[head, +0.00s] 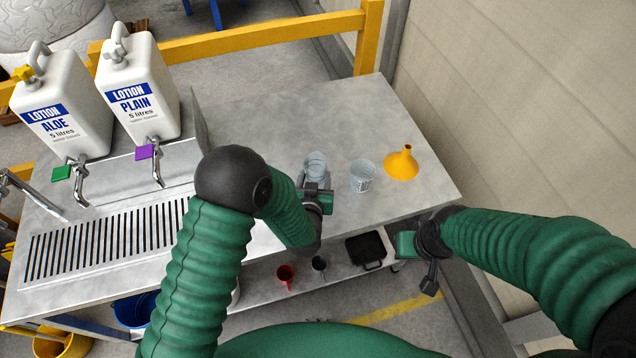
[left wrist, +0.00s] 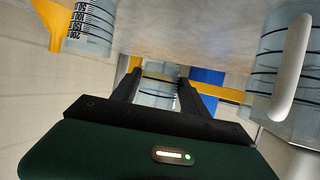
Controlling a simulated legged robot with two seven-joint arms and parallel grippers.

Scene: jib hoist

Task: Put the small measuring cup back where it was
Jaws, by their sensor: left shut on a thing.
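My left gripper (head: 316,187) is shut on a small clear measuring cup (head: 316,164) over the grey worktop (head: 260,110). In the left wrist view the cup (left wrist: 158,94) sits between the two dark fingers, and that view is upside down. I cannot tell whether its base touches the worktop. A second clear cup (head: 362,176) stands to its right, with dark graduation marks in the left wrist view (left wrist: 90,28).
A yellow funnel (head: 402,164) stands right of the cups. A clear vessel with a white handle (left wrist: 290,70) is close beside the left gripper, hidden by my arm in the head view. Two lotion canisters (head: 138,88) stand left. A black tray (head: 366,249) and red cup (head: 286,275) are below.

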